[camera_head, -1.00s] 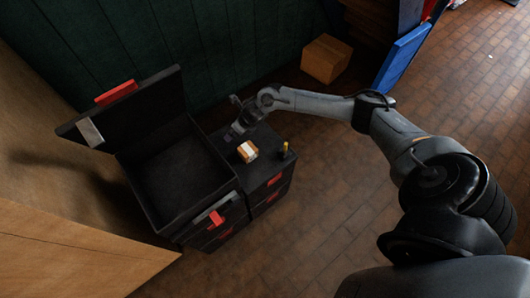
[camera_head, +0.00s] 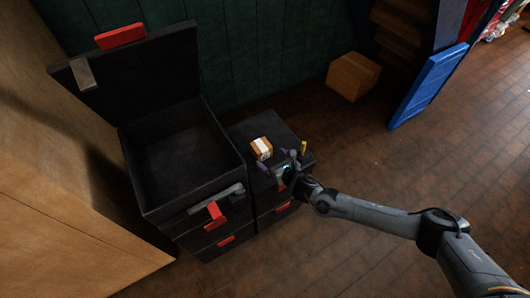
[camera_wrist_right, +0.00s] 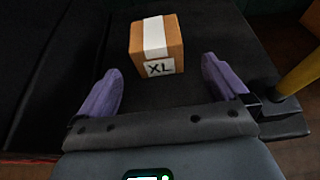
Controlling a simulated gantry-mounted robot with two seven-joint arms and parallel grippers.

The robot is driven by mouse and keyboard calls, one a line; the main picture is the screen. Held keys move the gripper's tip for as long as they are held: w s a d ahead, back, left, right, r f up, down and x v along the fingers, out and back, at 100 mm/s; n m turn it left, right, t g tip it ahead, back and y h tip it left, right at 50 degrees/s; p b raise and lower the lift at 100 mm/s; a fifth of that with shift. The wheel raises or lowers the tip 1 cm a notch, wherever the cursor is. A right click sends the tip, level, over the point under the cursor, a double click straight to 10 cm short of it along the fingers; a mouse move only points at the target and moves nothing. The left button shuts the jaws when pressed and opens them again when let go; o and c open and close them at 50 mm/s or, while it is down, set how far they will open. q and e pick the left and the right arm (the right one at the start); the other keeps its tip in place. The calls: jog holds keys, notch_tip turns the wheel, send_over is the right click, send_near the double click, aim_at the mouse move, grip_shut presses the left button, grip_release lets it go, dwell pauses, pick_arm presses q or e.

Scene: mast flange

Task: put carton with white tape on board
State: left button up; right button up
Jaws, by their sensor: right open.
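The small brown carton with white tape (camera_head: 261,148) sits on the black top of a low case (camera_head: 250,128). In the right wrist view the carton (camera_wrist_right: 174,49) stands upright, with a white strip over its top and an "XL" label on its near face. My right gripper (camera_head: 276,157) is open on the near side of the carton. In the wrist view its purple fingers (camera_wrist_right: 161,82) are spread to either side, nearer than the carton and not closed on it. My left gripper is not in view. I cannot make out a separate board.
A yellow upright object (camera_head: 303,147) stands close beside my right gripper at the case's right edge. A large open black box (camera_head: 185,165) with raised lid is to the left. A larger carton (camera_head: 353,76) and a blue panel (camera_head: 428,83) are at the back right.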

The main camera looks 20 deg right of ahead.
aim_at(266, 154)
jog(key=x, duration=0.1)
jog(key=b+x, duration=0.1)
jog(key=x, duration=0.1)
jog(key=shift+a+f, duration=0.25)
jog(key=shift+f, duration=0.05)
jog(key=shift+w+b, duration=0.35)
jog(key=shift+w+f+b, duration=0.15)
jog(key=shift+w+b, duration=0.15)
jog(key=b+x, duration=0.3)
jog(key=shift+w+a, duration=0.1)
jog(key=shift+w, duration=0.6)
jog(key=shift+s, duration=0.1)
jog(key=shift+c, duration=0.8)
jog(key=c, duration=1.1)
